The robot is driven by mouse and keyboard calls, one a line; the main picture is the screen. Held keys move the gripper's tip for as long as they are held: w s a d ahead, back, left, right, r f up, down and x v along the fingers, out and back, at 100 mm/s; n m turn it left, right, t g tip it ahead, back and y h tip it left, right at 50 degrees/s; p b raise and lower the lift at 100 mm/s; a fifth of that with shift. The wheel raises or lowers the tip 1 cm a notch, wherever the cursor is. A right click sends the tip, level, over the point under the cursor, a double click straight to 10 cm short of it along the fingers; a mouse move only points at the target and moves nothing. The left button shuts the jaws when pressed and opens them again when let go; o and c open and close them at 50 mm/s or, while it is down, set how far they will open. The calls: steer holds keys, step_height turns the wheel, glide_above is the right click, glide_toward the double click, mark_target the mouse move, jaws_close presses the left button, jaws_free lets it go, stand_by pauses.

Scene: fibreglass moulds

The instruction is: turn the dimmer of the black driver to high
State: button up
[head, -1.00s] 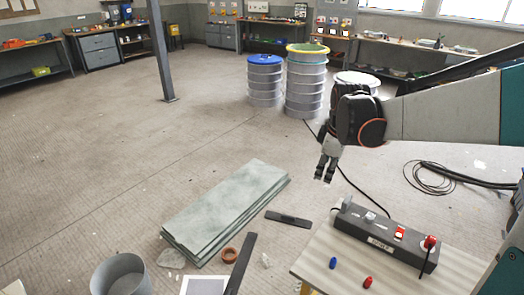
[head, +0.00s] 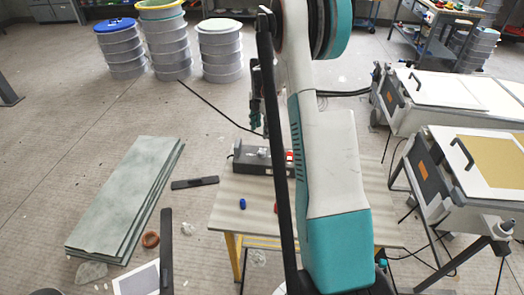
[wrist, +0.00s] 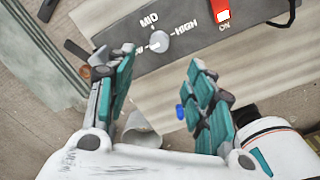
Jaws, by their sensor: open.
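The black driver (head: 250,158) lies on the light wooden table, partly hidden behind my arm in the head view. In the wrist view the black driver (wrist: 105,28) carries a round grey dimmer knob (wrist: 160,40) with LOW, MID and HIGH marks. Its pale pointer appears turned to the lower left, toward the partly covered LOW. A red switch (wrist: 222,12) marked ON sits to its right. My gripper (wrist: 160,60) is open and empty, its fingers on either side of the knob in the picture, apart from it. In the head view my gripper (head: 257,122) hangs above the driver.
A blue piece (head: 242,203) and a red piece (head: 277,208) lie on the table (head: 225,190). Grey-green sheets (head: 125,195) lie on the floor at left. Drums (head: 220,50) stand behind. White-topped equipment (head: 445,110) stands at right.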

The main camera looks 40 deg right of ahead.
mark_target(262, 151)
step_height(262, 151, down, 13)
steer(key=b, duration=0.3)
steer(key=shift+r, duration=0.2)
steer(key=c, duration=1.1)
